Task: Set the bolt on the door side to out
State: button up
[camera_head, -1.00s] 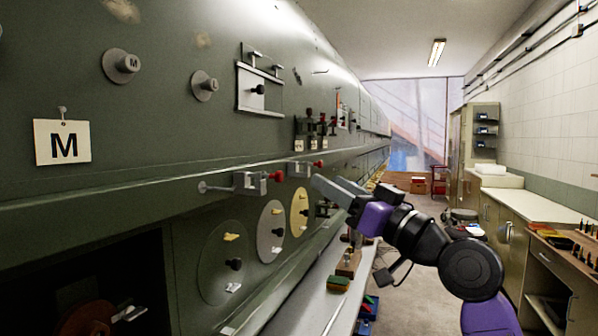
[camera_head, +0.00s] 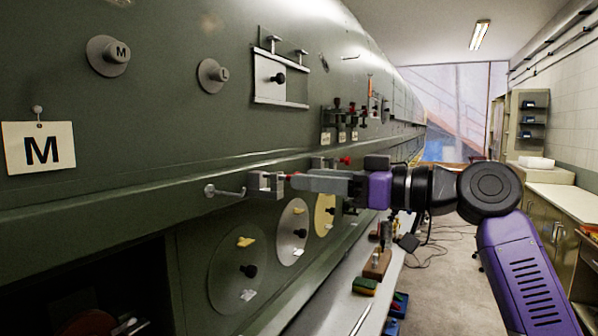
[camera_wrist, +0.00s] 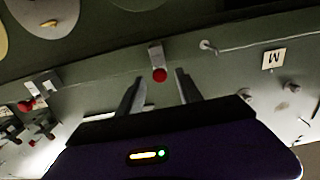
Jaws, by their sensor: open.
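The nearer bolt (camera_head: 262,184) is a grey block on the fuselage ledge. In the wrist view its block (camera_wrist: 155,54) carries a red knob (camera_wrist: 159,75). My gripper (camera_head: 298,182) is open at that knob and hides most of it in the head view. In the wrist view the knob lies between the fingertips (camera_wrist: 156,77), nearer the left one, with no clear contact. A second, similar bolt (camera_head: 324,162) with a red knob (camera_head: 346,160) is farther along the ledge. I cannot tell from labels which is the door side.
A thin rod with a round end (camera_head: 211,190) projects left of the nearer bolt. An M card (camera_head: 40,147) hangs at the left. Round plates (camera_head: 292,232) are below the ledge. A bench (camera_head: 335,300) runs below. The aisle at right is open.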

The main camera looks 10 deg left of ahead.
aim_at(281, 177)
jog(key=shift+p+x, duration=0.35)
jog(key=shift+x, duration=1.35)
grip_shut()
jog(key=shift+d, duration=0.1)
